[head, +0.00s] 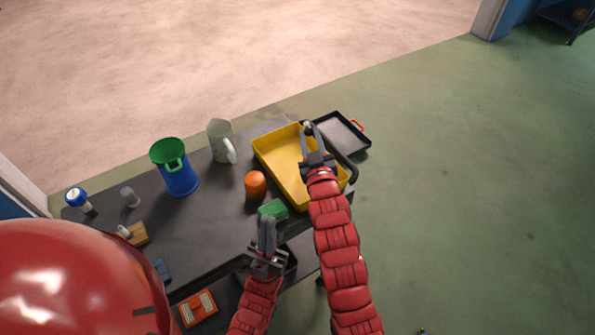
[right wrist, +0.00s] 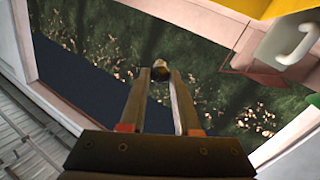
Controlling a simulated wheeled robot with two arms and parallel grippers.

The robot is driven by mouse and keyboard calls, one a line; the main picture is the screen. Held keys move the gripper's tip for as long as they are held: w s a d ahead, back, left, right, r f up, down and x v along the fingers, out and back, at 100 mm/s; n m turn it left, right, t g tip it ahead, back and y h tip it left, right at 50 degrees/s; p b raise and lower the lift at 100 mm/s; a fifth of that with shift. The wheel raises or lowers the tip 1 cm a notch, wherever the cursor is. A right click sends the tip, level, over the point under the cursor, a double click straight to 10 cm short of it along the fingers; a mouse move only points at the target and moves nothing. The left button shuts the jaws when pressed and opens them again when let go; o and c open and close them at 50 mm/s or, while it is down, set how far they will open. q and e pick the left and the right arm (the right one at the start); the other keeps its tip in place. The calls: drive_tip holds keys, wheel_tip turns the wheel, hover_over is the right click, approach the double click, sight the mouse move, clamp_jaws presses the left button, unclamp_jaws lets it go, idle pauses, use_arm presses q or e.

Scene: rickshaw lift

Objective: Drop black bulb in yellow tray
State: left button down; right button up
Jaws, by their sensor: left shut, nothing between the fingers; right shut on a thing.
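The yellow tray (head: 270,158) sits at the far right end of the dark table. My right gripper (head: 309,131) is over the far right part of the tray, shut on a small bulb (head: 308,125). In the right wrist view, the bulb (right wrist: 160,70) is pinched between the fingertips of the right gripper (right wrist: 160,75); it looks dark with a paler part. Its height above the tray is hard to tell. My left gripper (head: 267,226) is shut and empty near a green object (head: 273,209). The right gripper and arm hide part of the tray.
A dark tray with a red handle (head: 343,133) lies beyond the yellow tray. A blue-topped bulb (head: 76,197) and small grey item (head: 130,197) stand further left.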

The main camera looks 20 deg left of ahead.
drive_tip(key=shift+a, duration=0.45)
drive_tip(key=shift+f+b, duration=1.4)
drive_tip(key=shift+f, duration=1.5)
drive_tip(key=o, duration=1)
drive_tip(key=shift+s, duration=0.1)
drive_tip(key=b+v, duration=0.2)
drive_tip(key=v, duration=1.5)
drive_tip(key=shift+d, duration=0.25)
drive_tip(key=shift+f, duration=0.1)
